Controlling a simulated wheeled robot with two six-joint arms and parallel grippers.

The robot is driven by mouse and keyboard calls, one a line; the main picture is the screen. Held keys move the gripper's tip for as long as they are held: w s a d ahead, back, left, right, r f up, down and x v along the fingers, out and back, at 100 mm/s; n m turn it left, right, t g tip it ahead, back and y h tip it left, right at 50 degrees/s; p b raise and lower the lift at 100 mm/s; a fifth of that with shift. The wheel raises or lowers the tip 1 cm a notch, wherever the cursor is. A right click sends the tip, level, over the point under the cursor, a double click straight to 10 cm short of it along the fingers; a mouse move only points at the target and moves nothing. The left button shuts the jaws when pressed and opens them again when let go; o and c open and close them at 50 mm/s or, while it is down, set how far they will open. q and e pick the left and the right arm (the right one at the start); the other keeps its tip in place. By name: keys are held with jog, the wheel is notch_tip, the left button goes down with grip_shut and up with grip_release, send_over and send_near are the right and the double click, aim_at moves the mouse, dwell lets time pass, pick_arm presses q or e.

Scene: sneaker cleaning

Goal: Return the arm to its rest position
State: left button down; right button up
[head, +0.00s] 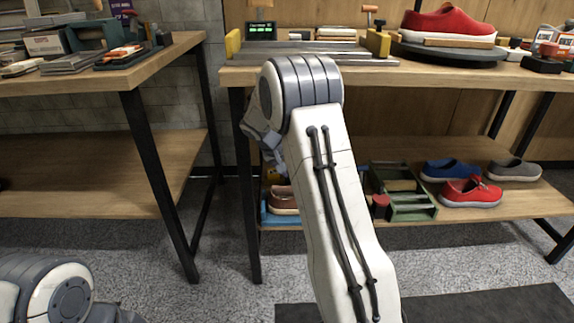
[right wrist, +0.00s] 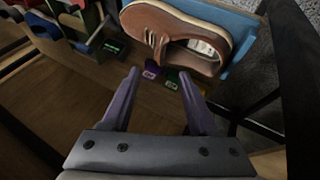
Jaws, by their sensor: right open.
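My right arm rises through the middle of the head view, its gripper end mostly hidden behind the arm's upper joint. In the right wrist view my right gripper (right wrist: 160,74) is open, its two purple fingers apart with nothing between them. A brown shoe (right wrist: 165,22) lies on a blue tray (right wrist: 238,45) just beyond the fingertips, apart from them as far as I can tell. In the head view the brown shoe (head: 283,199) is on the lower shelf, partly covered by my arm. Part of my left arm shows at bottom left; its gripper is out of view.
A workbench (head: 450,72) and its lower shelf (head: 500,215) stand close around my right arm. A green crate (head: 408,208), a red shoe (head: 470,192) and a blue shoe (head: 449,170) are on that shelf. A black table leg (head: 160,190) stands left. Grey carpet is open in front.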

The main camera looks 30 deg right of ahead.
jog(key=shift+a, duration=0.15)
jog(key=s+a+f+n+t+y, duration=0.15)
jog(key=s+a+n+y, duration=0.4)
jog(key=s+a, duration=1.6)
jog(key=s+a+r+n+g+y+p, duration=0.25)
jog(key=s+a+r+n+p, duration=0.5)
jog(key=s+a+r, duration=0.65)
notch_tip(320, 180, up, 37)
jog(key=w+p, duration=0.1)
jog(key=p, duration=3.7)
jog(key=shift+a+m+g+h, duration=0.3)
